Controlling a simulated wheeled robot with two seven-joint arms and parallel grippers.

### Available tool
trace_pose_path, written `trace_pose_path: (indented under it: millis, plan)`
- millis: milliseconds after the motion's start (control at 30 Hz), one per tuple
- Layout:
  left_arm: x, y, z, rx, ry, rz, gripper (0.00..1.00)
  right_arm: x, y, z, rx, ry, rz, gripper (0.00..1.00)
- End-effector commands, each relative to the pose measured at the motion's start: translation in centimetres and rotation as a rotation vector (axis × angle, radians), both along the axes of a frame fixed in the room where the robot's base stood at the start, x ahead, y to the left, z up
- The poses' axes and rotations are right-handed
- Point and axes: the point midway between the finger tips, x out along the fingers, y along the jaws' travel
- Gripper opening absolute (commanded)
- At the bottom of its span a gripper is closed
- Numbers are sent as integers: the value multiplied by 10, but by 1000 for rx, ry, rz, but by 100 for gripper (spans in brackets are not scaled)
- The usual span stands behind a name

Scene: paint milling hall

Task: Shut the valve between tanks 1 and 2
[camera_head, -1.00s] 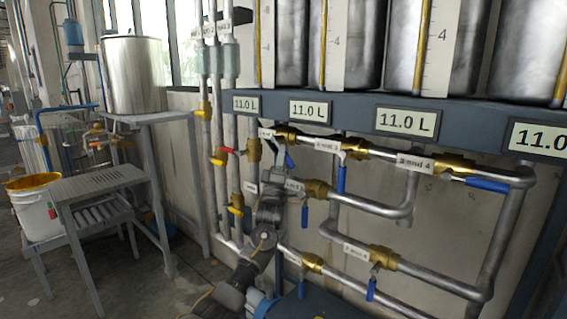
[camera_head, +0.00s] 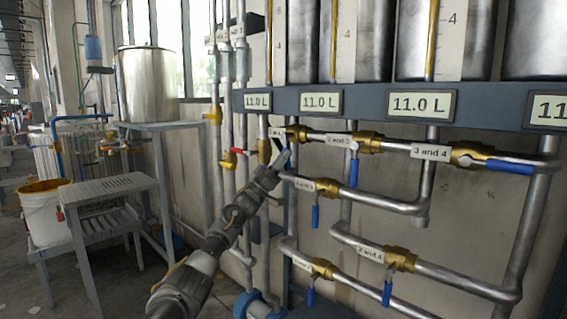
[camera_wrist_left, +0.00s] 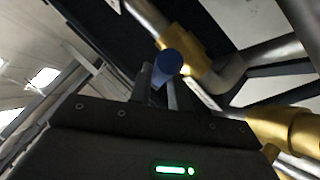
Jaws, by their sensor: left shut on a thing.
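The valve (camera_head: 298,135) at the left of the top pipe row is brass with a blue lever handle (camera_head: 284,157); the label beside it is partly hidden and too small to read surely. The handle hangs down at a slant from the pipe. My left gripper (camera_head: 279,160) reaches up from below and is shut on this handle. In the left wrist view, the round blue handle end (camera_wrist_left: 169,62) sits between the two fingers (camera_wrist_left: 160,85), with brass fittings behind. My right gripper does not show.
Other blue-handled valves are close by: one to the right (camera_head: 354,172), one below (camera_head: 315,215), and the one marked 3 and 4 (camera_head: 508,166). A red-handled valve (camera_head: 230,156) is at left. A grey table (camera_head: 115,185) and white bucket (camera_head: 45,218) stand further left.

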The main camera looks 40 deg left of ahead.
Motion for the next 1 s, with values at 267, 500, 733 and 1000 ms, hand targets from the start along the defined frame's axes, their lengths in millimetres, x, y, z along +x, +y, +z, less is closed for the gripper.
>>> trace_pose_path:
  millis: [267, 500, 733, 1000]
  plan:
    - [6, 0, -10, 98, 26, -14, 0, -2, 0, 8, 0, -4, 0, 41]
    - [6, 1, -11, 122, 27, -15, 0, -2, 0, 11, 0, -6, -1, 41]
    - [6, 0, -11, 122, 28, -16, 0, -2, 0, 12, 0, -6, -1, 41]
    - [2, 5, -8, 122, 24, -9, 41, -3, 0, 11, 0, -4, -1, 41]
